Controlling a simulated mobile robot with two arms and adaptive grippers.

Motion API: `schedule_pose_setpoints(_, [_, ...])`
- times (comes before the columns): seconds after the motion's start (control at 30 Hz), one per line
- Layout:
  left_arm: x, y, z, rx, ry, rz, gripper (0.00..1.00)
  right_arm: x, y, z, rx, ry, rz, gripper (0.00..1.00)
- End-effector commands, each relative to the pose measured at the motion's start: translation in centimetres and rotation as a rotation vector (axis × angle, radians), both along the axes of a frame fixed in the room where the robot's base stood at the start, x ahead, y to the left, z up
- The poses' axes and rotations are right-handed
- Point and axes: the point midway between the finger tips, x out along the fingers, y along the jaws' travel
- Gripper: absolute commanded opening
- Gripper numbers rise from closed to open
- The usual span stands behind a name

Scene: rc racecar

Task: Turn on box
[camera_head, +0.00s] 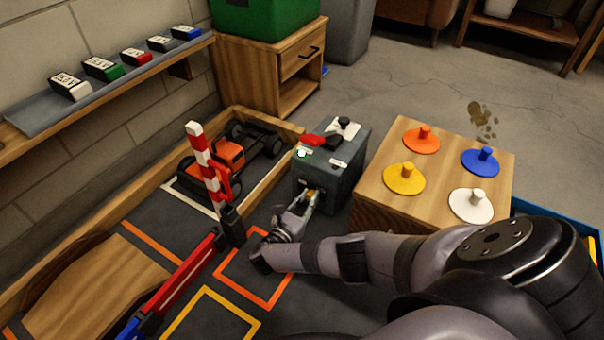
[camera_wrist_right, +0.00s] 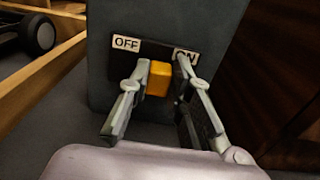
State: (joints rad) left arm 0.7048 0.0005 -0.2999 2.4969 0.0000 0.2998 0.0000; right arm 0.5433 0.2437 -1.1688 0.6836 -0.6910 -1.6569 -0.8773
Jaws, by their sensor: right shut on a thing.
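The dark grey box (camera_head: 326,172) stands beside the wooden block with coloured pegs. Its top carries a red lever and a black knob, and its front face has a switch. In the right wrist view the box (camera_wrist_right: 110,75) shows an OFF label (camera_wrist_right: 126,43) at left and an ON label (camera_wrist_right: 186,57) at right, with an orange-yellow switch knob (camera_wrist_right: 159,78) below and between them. My right gripper (camera_head: 314,196) is at the front face. In the wrist view its fingers (camera_wrist_right: 165,85) straddle the knob and are shut on it. My left gripper is not in view.
An orange toy truck (camera_head: 222,165) stands left of the box by a wooden border. A red-white barrier post (camera_head: 207,170) stands left of my right arm. The wooden block (camera_head: 385,205) with coloured discs is close on the right.

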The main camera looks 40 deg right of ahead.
Motion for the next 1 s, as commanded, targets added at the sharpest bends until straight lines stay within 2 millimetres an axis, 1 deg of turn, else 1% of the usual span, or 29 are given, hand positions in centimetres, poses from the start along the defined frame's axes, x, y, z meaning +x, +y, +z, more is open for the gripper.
schedule_pose_setpoints(0.03, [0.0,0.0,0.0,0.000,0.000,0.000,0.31,-0.3,-0.1,-0.2,0.000,0.002,-0.006,0.00])
schedule_pose_setpoints(0.23, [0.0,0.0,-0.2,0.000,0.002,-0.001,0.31,-0.4,-0.1,-0.2,-0.001,0.002,-0.009,0.00])
schedule_pose_setpoints(0.27, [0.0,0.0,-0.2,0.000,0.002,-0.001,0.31,-0.4,-0.1,-0.2,-0.001,0.003,-0.009,0.20])
schedule_pose_setpoints(0.57, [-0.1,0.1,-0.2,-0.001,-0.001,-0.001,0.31,-0.3,-0.1,-0.2,-0.002,0.002,-0.008,0.40])
schedule_pose_setpoints(0.87, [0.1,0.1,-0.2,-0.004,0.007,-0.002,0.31,-0.2,0.1,-0.1,-0.001,0.001,-0.005,0.40])
schedule_pose_setpoints(1.0, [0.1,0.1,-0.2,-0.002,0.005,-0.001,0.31,-0.7,1.2,-0.2,0.001,0.003,-0.003,0.40])
